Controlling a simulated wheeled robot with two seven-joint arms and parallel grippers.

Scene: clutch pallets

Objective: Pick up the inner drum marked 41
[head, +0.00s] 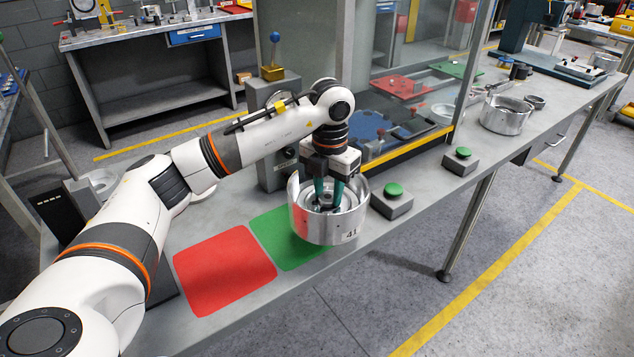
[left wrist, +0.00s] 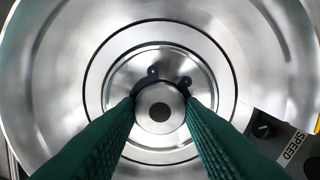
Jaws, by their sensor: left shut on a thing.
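The silver drum marked 41 (head: 322,231) is at the front edge of the bench, overlapping the right part of the green mat (head: 283,240) in the head view. Its label faces the front right. My left gripper (head: 328,203) reaches down into it from above, with green fingers inside the rim. In the left wrist view the fingers (left wrist: 160,98) are shut on the hub at the middle of the drum (left wrist: 60,75). The drum looks upright. I cannot tell for sure whether its base touches the bench. My right gripper is not in view.
A red mat (head: 224,268) lies left of the green one. Green button boxes (head: 393,200) (head: 463,160) stand to the right. Behind is a glass-fronted station with a blue round fixture (head: 370,128). Another silver drum (head: 505,114) stands farther right on the bench (head: 428,190).

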